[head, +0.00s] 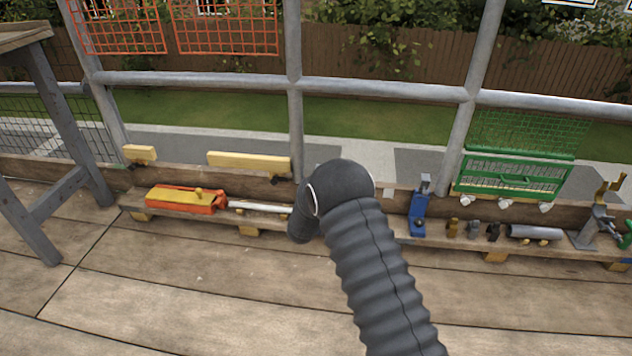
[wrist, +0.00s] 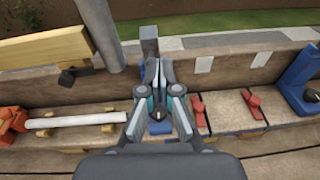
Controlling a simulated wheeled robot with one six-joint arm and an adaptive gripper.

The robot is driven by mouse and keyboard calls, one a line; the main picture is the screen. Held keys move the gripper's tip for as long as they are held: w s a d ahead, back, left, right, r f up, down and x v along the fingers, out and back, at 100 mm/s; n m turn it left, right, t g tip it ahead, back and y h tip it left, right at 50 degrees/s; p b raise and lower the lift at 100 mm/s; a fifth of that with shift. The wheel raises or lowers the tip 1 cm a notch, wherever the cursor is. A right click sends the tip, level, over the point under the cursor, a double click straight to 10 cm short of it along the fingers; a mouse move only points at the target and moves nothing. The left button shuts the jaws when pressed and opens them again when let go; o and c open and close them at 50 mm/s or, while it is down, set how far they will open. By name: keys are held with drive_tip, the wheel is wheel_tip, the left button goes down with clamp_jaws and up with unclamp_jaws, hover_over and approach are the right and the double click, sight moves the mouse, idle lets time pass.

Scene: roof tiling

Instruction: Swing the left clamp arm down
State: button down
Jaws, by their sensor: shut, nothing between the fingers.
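The left clamp is mostly hidden behind my gripper (wrist: 157,75) in the wrist view. A bit of its blue base (wrist: 160,128) shows between the fingers, and its grey arm (wrist: 149,46) stands upright beyond the fingertips. My gripper is shut and empty, in front of the clamp; I cannot tell whether the fingertips touch the grey arm. In the head view my own arm hides the gripper and this clamp. A second blue clamp (head: 418,212) stands to the right with its grey arm up; its blue body is also at the wrist view's right edge (wrist: 298,78).
The clamps stand on a low wooden shelf (wrist: 95,140) against a plank. Red pieces (wrist: 199,111) lie between them. An orange and yellow tool (head: 185,199) with a white tube (head: 258,207) lies left. A grey scaffold post (wrist: 98,30) rises close to my gripper's left.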

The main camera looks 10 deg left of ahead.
drive_tip(key=shift+s+a+f+n+y, duration=0.1)
drive_tip(key=shift+a+f+n+y, duration=0.4)
drive_tip(key=shift+a+f, duration=0.55)
drive_tip(key=shift+d, duration=0.1)
drive_tip(key=w, duration=0.3)
drive_tip(key=w+f, duration=0.1)
drive_tip(key=w, duration=0.2)
drive_tip(key=w+b, duration=0.1)
drive_tip(key=w, duration=0.3)
drive_tip(key=shift+d+f, duration=0.2)
drive_tip(key=shift+f, duration=0.05)
drive_tip(key=shift+d+r, duration=0.1)
drive_tip(key=shift+r, duration=0.1)
drive_tip(key=shift+w+g+p, duration=0.1)
drive_tip(key=shift+g+p, duration=0.2)
drive_tip(key=shift+g, duration=0.3)
